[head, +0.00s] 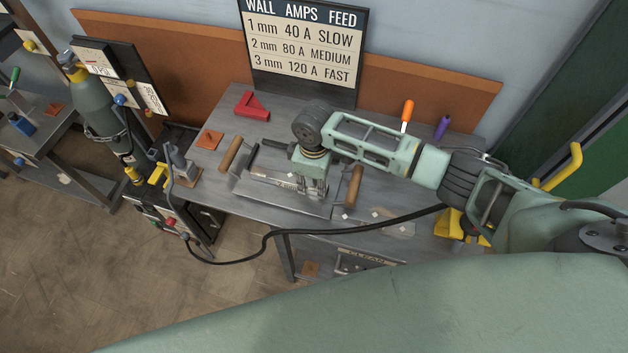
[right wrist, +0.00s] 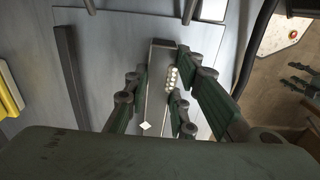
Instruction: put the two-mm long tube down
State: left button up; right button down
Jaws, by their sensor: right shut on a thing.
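The two-mm long tube (head: 280,179) is a grey metal square bar with a "2 mm" marking, seen over the metal tray on the bench. My right gripper (head: 313,188) points down and is shut on it near its right part. In the right wrist view the tube (right wrist: 157,82) lies between the two fingers, with white dots along one side and a white diamond at its near end. I cannot tell whether it touches the tray. Dark jointed parts at the right edge of the right wrist view may be my left gripper (right wrist: 302,84); their state is unclear.
The tray (head: 255,197) has two wooden handles. A red angle piece (head: 252,105), an orange-handled tool (head: 407,113) and a purple object (head: 442,127) stand at the back of the bench. A black cable (head: 340,222) crosses the front. A wall sign (head: 303,45) stands behind.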

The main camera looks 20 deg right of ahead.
pick_arm(q)
jog(key=shift+w, duration=0.3)
pick_arm(e)
jog(key=c, duration=1.5)
grip_release()
jog(key=shift+f, duration=0.1)
pick_arm(q)
jog(key=shift+s, duration=0.1)
pick_arm(e)
jog(key=shift+r, duration=0.4)
pick_arm(q)
jog(key=shift+s+f+b, duration=0.15)
jog(key=shift+f+b, duration=0.35)
jog(key=shift+b, duration=0.05)
pick_arm(e)
notch_tip(320, 180, up, 12)
jog(key=shift+f, duration=0.25)
